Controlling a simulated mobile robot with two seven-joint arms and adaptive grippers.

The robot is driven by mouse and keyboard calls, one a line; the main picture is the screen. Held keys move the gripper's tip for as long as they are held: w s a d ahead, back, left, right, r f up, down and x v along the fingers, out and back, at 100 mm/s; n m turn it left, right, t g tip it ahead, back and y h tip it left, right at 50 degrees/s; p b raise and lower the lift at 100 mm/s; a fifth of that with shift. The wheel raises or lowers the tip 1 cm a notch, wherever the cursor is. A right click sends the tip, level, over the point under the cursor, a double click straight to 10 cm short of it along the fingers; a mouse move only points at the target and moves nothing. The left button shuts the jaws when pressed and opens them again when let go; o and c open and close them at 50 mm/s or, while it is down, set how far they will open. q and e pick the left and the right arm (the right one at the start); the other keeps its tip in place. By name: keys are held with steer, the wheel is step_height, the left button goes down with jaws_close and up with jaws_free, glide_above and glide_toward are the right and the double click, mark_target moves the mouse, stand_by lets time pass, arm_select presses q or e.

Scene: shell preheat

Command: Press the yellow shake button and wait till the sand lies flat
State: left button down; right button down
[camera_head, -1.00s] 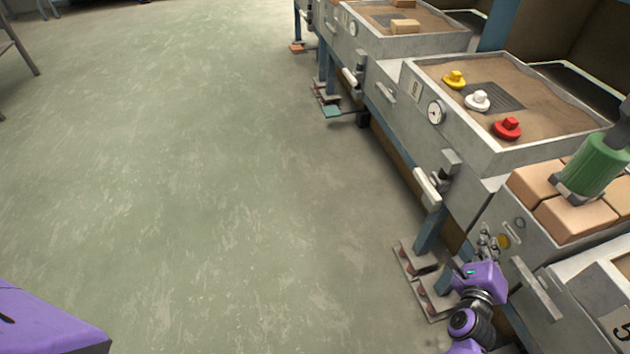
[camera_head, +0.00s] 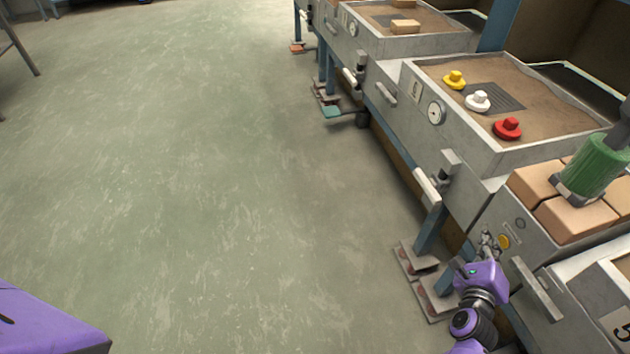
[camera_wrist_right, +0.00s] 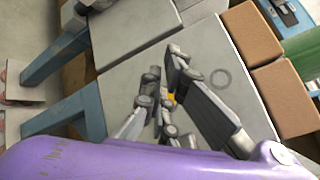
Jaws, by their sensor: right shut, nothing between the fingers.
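The yellow shake button (camera_head: 503,242) is on the front face of the grey box at the lower right, under the tan blocks. My right gripper (camera_head: 488,238) is shut and empty, just left of the button in the head view. I cannot tell whether it touches the button. In the right wrist view, the gripper (camera_wrist_right: 165,68) is in front of the grey panel, and a bit of yellow (camera_wrist_right: 171,98) shows between its finger links; most of the button is hidden. Sand (camera_head: 560,90) fills the middle box, with uneven edges. My left gripper is out of view.
Yellow (camera_head: 455,80), white (camera_head: 478,101) and red (camera_head: 508,128) pieces sit on the sand box. A green cylinder (camera_head: 594,165) stands on the tan blocks (camera_head: 575,217). A handle (camera_head: 537,288) sticks out right of my gripper. Foot pedals (camera_head: 430,298) are below.

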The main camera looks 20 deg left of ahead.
steer(key=shift+w+d, duration=0.15)
steer(key=shift+d, duration=0.05)
steer(key=shift+w+d, duration=0.25)
steer(key=shift+d, duration=0.1)
stand_by(0.7)
steer(key=shift+s+a, duration=0.1)
stand_by(0.3)
steer(key=shift+s+a, duration=0.45)
steer(key=shift+a, duration=0.1)
steer(key=shift+a, duration=0.1)
